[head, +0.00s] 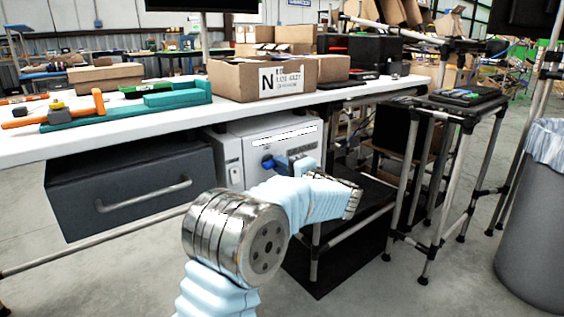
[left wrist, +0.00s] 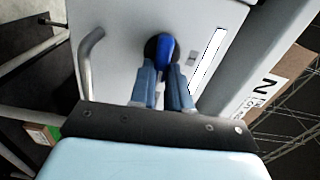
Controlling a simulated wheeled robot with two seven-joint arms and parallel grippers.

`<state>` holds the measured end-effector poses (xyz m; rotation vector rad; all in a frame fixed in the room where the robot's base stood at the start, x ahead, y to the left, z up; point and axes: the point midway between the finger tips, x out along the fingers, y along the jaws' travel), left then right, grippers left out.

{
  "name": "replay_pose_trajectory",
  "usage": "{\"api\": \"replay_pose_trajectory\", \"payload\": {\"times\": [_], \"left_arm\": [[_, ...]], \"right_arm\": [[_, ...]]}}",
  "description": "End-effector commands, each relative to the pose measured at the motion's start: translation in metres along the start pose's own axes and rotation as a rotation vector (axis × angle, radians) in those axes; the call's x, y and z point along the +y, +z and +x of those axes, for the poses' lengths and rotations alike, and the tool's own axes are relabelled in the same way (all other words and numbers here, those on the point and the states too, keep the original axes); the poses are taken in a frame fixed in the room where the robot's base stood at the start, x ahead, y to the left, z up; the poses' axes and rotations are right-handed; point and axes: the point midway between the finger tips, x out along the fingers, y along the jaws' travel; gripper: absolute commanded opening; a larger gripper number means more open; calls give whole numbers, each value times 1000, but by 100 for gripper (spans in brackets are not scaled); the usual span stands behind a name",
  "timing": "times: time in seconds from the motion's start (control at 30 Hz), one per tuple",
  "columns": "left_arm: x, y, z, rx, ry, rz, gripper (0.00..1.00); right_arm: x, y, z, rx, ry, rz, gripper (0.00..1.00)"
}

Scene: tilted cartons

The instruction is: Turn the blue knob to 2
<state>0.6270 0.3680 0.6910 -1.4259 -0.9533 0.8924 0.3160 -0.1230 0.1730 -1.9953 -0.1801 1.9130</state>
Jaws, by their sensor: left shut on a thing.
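The blue knob (left wrist: 166,52) sits on a dark round base on the front of a light grey box-like unit (left wrist: 116,25) under the table. In the left wrist view my left gripper (left wrist: 167,68) has its two blue-grey fingers on either side of the knob, shut on it. In the head view the knob (head: 267,163) shows as a small blue patch at the unit's front, next to my left gripper (head: 280,164). The scale marks around the knob cannot be read. My right gripper is not in view.
A bent handle (left wrist: 86,60) stands out from the unit beside the knob. A dark drawer (head: 130,185) hangs left of the unit. The white table (head: 200,118) above carries cartons, including an open carton (head: 235,82), and tools. A metal-framed stand (head: 440,110) and grey bin (head: 535,220) are right.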

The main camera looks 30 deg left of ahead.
Motion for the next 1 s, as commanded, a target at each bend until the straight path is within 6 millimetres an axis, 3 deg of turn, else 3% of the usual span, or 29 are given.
{"api": "replay_pose_trajectory", "payload": {"times": [0.73,0.77,0.8,0.9,1.0], "left_arm": [[2,0,0,2,1,85,0],[2,0,0,2,1,85,22],[2,0,0,2,1,84,28],[2,0,0,1,0,83,43],[2,0,0,1,0,83,43]], "right_arm": [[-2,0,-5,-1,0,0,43],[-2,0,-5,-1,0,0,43],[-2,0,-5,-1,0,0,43],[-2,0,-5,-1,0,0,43],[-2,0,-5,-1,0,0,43]]}}
